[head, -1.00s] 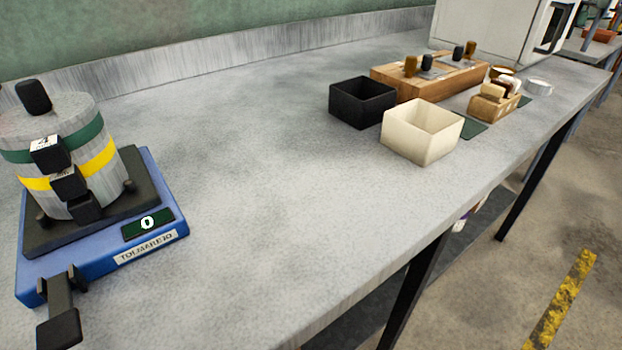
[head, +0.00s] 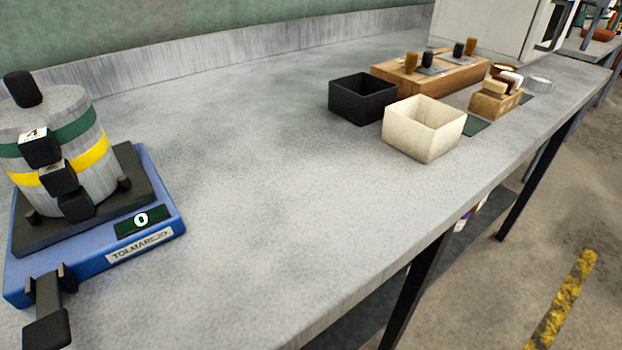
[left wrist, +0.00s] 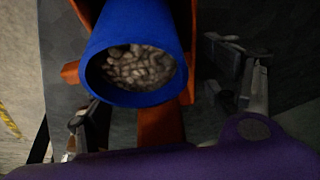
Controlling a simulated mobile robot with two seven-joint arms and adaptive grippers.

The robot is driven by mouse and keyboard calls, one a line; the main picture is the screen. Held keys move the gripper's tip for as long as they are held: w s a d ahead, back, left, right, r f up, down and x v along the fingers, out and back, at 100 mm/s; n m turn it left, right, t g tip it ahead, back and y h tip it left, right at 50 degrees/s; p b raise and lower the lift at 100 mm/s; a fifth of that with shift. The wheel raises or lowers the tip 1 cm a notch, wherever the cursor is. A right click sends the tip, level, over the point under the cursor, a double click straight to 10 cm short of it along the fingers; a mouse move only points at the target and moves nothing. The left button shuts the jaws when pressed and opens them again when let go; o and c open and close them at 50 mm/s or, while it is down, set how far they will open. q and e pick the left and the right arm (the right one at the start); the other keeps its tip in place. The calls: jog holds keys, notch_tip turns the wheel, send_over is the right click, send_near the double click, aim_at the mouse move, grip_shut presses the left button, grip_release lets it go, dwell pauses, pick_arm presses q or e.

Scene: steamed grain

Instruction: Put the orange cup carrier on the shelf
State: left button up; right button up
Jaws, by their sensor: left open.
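The orange cup carrier (left wrist: 186,30) shows in the left wrist view, partly hidden by a blue cup (left wrist: 110,45) that holds pale brown grains or beans. Orange parts show on both sides of the cup and below it. A purple rounded thing (left wrist: 235,155) fills the bottom of that view; I cannot tell what it is. My left gripper (left wrist: 160,110) is open, with one finger at each side of the carrier's lower orange part. I cannot tell whether they touch it. The carrier cannot be made out in the head view. My right gripper is in neither view.
The grey bench (head: 250,200) is clear in the middle. A blue scale (head: 165,200) with a banded metal cylinder (head: 85,175) stands at left. A black box (head: 358,103), a cream box (head: 415,145) and wooden blocks (head: 430,88) stand at right. Something purple (head: 463,220) shows below the bench edge.

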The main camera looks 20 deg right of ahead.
pick_arm(q)
jog(key=p+v, duration=0.5)
jog(key=v, duration=0.7)
